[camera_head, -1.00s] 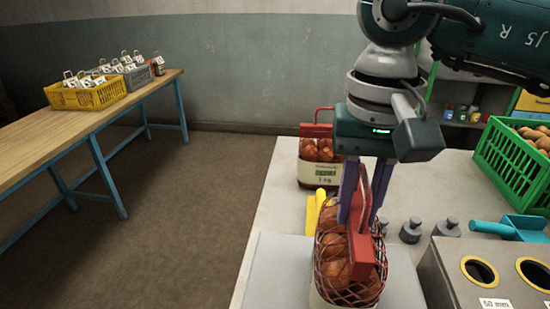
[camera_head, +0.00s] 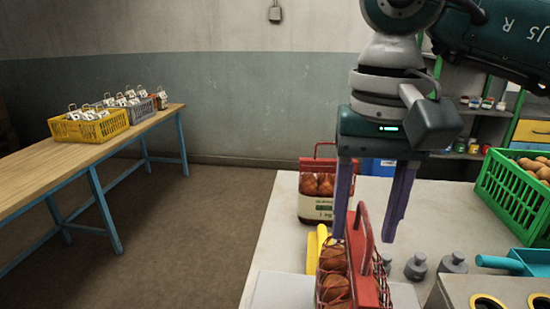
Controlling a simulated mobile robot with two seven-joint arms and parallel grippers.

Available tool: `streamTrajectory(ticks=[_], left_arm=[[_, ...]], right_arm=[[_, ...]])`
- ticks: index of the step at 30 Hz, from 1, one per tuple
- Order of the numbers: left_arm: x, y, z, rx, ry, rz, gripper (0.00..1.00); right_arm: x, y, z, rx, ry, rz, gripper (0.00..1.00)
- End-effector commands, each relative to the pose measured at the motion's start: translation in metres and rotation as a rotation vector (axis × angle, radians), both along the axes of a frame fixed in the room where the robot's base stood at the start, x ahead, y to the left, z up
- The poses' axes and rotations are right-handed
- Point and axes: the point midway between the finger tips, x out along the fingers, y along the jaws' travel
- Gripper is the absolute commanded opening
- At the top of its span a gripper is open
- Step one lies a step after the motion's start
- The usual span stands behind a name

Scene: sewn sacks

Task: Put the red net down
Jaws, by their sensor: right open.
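The red net (camera_head: 335,277) of brown produce, with a red handle (camera_head: 362,240), stands at the bottom middle on the pale table, its lower part cut off by the picture edge. My right gripper (camera_head: 367,230) is above it with its two purple fingers spread wide apart. The fingertips are around the top of the handle and do not close on it. My left gripper does not show.
Another red-handled net bag (camera_head: 318,190) stands behind on the table (camera_head: 415,213). Grey weights (camera_head: 416,266), a yellow object (camera_head: 316,242), a turquoise scoop (camera_head: 512,262) and a green crate (camera_head: 512,192) are close by. A wooden bench (camera_head: 60,165) with crates is at the left.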

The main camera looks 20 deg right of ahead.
Motion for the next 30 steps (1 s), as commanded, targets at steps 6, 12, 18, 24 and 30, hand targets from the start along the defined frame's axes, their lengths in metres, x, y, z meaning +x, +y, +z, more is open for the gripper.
streamTrajectory(ticks=[6, 12, 18, 24, 30], left_arm=[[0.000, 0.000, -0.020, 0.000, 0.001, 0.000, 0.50], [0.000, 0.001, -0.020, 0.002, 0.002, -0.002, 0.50], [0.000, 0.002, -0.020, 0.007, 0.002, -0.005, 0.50], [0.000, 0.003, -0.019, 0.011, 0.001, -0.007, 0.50], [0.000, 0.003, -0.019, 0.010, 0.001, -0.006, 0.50]], right_arm=[[0.002, 0.000, 0.050, 0.000, -0.008, -0.001, 0.55], [0.001, 0.000, 0.079, -0.001, -0.003, -0.001, 0.55], [0.000, 0.000, 0.085, 0.000, 0.000, 0.000, 0.55], [0.000, 0.000, 0.085, 0.001, 0.001, 0.000, 0.55], [0.000, 0.000, 0.084, 0.000, 0.000, 0.000, 0.55]])
